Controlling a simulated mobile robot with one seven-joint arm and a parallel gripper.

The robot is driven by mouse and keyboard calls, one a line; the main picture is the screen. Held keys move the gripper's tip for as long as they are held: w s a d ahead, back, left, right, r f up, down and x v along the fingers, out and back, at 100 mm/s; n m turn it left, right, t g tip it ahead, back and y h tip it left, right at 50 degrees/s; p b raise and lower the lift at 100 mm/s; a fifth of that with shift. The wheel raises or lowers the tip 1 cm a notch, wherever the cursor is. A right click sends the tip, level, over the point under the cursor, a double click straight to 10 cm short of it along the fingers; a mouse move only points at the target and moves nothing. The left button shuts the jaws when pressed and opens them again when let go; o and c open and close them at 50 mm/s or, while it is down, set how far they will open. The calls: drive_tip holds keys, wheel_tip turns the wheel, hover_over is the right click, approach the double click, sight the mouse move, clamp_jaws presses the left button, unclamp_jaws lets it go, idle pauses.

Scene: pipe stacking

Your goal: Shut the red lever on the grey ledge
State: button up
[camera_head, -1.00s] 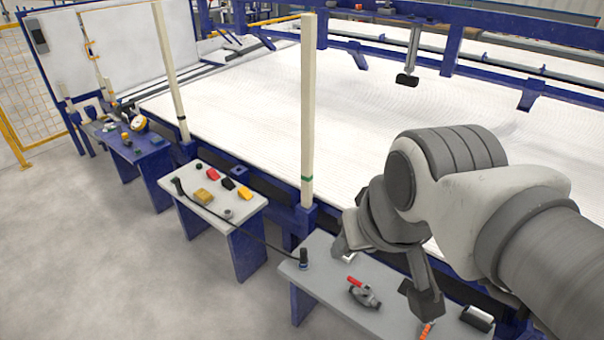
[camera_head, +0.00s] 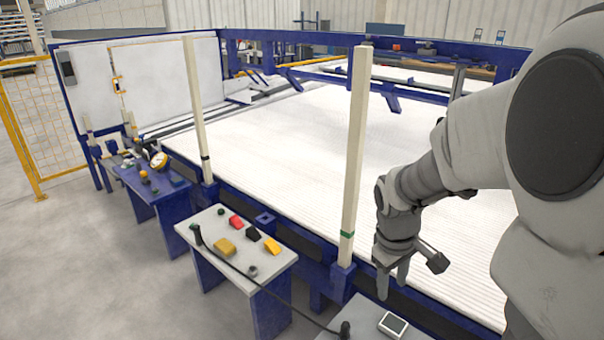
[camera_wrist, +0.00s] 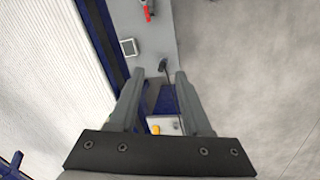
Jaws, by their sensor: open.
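The red lever (camera_wrist: 147,13) shows at the top edge of the wrist view, partly cut off, with its grey body (camera_wrist: 149,3) barely in the picture. It lies on the grey ledge (camera_wrist: 155,35). Whether the lever is raised or shut cannot be told. In the head view only the back end of the grey ledge (camera_head: 362,311) shows, and the lever is out of view. My gripper (camera_head: 410,280) is open and empty above the back end of the ledge. Its two fingers (camera_wrist: 161,75) are apart in the wrist view, away from the lever.
A small square device (camera_head: 393,325) with a dark screen lies on the ledge near a black cable end (camera_head: 345,328). A pale upright post (camera_head: 355,150) stands left of my gripper. A white-topped table (camera_head: 215,262) with several small coloured objects stands further left.

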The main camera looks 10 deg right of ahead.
drive_tip(key=d+f+n+g+y+b, duration=0.1)
drive_tip(key=d+f+n+b, duration=0.1)
drive_tip(key=d+f, duration=0.65)
drive_tip(key=d+f+n+y+b, duration=0.1)
drive_tip(key=d+f, duration=0.4)
drive_tip(key=f, duration=0.7)
drive_tip(key=f+b, duration=0.1)
drive_tip(key=f, duration=0.4)
drive_tip(key=f+b, duration=0.2)
drive_tip(key=f, duration=0.4)
drive_tip(key=w+f+b, duration=0.1)
drive_tip(key=f+b, duration=0.1)
drive_tip(key=f, duration=0.4)
drive_tip(key=shift+a, duration=0.25)
clamp_jaws()
